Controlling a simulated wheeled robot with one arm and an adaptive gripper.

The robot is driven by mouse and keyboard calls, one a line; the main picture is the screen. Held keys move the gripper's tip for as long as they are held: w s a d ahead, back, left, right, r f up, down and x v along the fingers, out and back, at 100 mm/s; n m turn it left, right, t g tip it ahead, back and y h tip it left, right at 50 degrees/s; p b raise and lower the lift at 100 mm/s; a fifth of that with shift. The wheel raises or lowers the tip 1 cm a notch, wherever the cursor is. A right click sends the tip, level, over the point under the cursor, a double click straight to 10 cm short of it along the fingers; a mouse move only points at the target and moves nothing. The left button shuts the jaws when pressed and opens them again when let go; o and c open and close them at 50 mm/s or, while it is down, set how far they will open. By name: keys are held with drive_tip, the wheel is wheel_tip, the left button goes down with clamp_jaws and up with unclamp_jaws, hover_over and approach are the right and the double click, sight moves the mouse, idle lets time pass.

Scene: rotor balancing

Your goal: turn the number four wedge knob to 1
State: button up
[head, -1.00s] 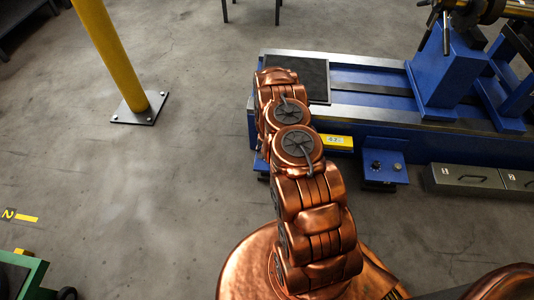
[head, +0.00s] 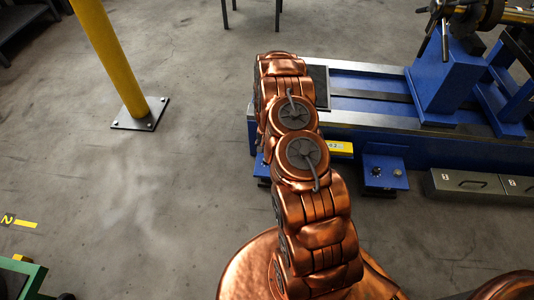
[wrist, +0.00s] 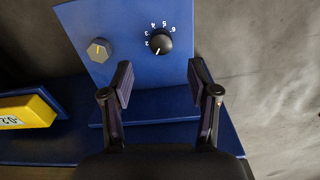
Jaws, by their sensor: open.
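A blue panel (wrist: 125,75) fills the upper middle of the wrist view. On it is a black round knob (wrist: 158,42) with a white pointer line toward the bottom, slightly left. White numerals run around its left and top; 2, 3, 5 and 6 are readable, and I see no 1. Left of it is a grey-gold knob (wrist: 99,50). My gripper (wrist: 161,82) is open and empty, its fingertips below the black knob and apart from it.
A yellow label block (wrist: 25,110) lies left of the panel, and it also shows in the head view (head: 340,148). The blue machine bed (head: 350,120) stands behind. Grey drawers (head: 465,183) are at the right. A yellow post (head: 110,60) stands at the left; floor between is clear.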

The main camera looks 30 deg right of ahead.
drive_tip(key=shift+r, duration=1.9)
wheel_tip(320, 180, down, 3)
drive_tip(key=n+b, duration=0.2)
drive_tip(key=n, duration=0.3)
drive_tip(key=n+b, duration=0.3)
drive_tip(key=n, duration=0.2)
drive_tip(key=shift+w+d+f, duration=0.1)
drive_tip(key=shift+w, duration=0.05)
drive_tip(key=n, duration=0.2)
drive_tip(key=f+n+b, duration=0.1)
drive_tip(key=n, duration=0.1)
drive_tip(key=shift+f+b, duration=1.45)
drive_tip(key=shift+f, duration=2.4)
